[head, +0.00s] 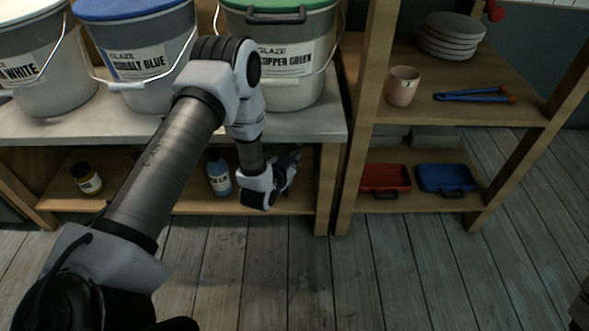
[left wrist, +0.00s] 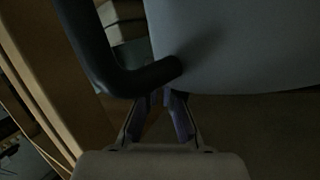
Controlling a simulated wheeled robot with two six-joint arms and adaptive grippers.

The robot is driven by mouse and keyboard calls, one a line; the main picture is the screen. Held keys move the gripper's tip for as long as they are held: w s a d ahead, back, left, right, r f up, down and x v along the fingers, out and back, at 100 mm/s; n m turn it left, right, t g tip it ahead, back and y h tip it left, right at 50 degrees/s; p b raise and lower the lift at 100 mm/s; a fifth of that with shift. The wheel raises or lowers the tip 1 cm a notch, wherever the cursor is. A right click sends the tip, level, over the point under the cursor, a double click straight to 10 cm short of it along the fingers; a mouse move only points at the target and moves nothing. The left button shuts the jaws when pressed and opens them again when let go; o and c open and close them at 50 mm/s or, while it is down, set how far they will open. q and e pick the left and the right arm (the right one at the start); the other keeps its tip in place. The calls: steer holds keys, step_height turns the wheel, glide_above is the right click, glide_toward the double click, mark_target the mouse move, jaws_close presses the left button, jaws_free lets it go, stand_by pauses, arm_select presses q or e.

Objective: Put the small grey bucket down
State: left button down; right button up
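The small grey bucket shows close up in the left wrist view as a smooth grey body (left wrist: 250,45) with a thick dark curved handle (left wrist: 115,78) on its left. The fingers of my left gripper (left wrist: 163,98) come together at the lower part of this handle and look shut on it; the contact itself is dark. In the head view my left gripper (head: 291,168) is at the front of the table's lower shelf, below the tabletop edge. I cannot make out the bucket in the head view.
The table (head: 300,130) holds large glaze buckets, the nearest with a green lid (head: 270,5). The lower shelf (head: 225,203) bears a blue bottle (head: 219,178) and a dark jar (head: 86,178). A wooden rack (head: 350,180) stands right. The front floor is clear.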

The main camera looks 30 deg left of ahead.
arm_select(q)
steer(key=f+b, duration=0.1)
steer(key=f, duration=0.1)
steer(key=w+f+b, duration=0.1)
steer(key=b, duration=0.1)
steer(key=shift+w+f, duration=0.15)
steer(key=shift+f, duration=0.2)
steer(key=c, duration=1.3)
jaws_free()
